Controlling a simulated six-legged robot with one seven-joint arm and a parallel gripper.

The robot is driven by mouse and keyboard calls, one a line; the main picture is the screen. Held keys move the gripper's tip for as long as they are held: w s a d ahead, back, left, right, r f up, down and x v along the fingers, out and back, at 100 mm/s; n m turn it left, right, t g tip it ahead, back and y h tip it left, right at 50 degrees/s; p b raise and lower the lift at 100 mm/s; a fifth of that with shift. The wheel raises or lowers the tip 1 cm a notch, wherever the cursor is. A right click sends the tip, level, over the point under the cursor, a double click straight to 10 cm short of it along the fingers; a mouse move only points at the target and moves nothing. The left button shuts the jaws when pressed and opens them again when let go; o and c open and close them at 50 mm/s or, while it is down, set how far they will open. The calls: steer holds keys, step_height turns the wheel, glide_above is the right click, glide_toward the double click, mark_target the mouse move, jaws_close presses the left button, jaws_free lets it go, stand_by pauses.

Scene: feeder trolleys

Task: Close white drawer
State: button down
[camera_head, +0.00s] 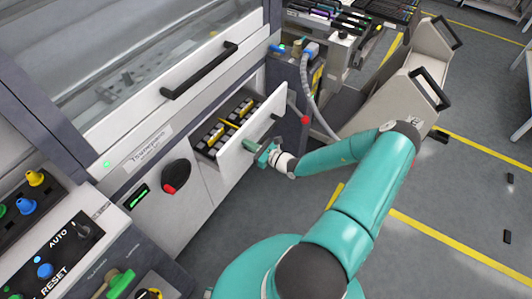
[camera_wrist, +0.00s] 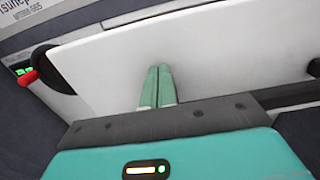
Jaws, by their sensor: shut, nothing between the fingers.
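The white drawer (camera_head: 252,138) stands partly pulled out of the machine's lower front in the head view, with several dark parts and yellow dividers inside. Its white front panel (camera_wrist: 215,60) fills much of the wrist view. My gripper (camera_head: 250,146) is at the outer face of that panel, near its middle. The two green fingers (camera_wrist: 157,78) are shut together and empty, pointing at the panel. I cannot tell whether the fingertips touch it.
A black and red rotary switch (camera_head: 175,177) is left of the drawer. A black handle (camera_head: 199,70) is on the cover above. A blue connector with a grey hose (camera_head: 311,52) and a feeder trolley (camera_head: 400,105) are to the right. Grey floor is open at lower right.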

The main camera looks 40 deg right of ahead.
steer(key=x, duration=1.3)
steer(key=shift+w, duration=0.1)
steer(key=shift+w+a+r, duration=0.1)
steer(key=shift+w+a, duration=0.15)
steer(key=shift+w, duration=0.55)
steer(key=shift+d, duration=0.1)
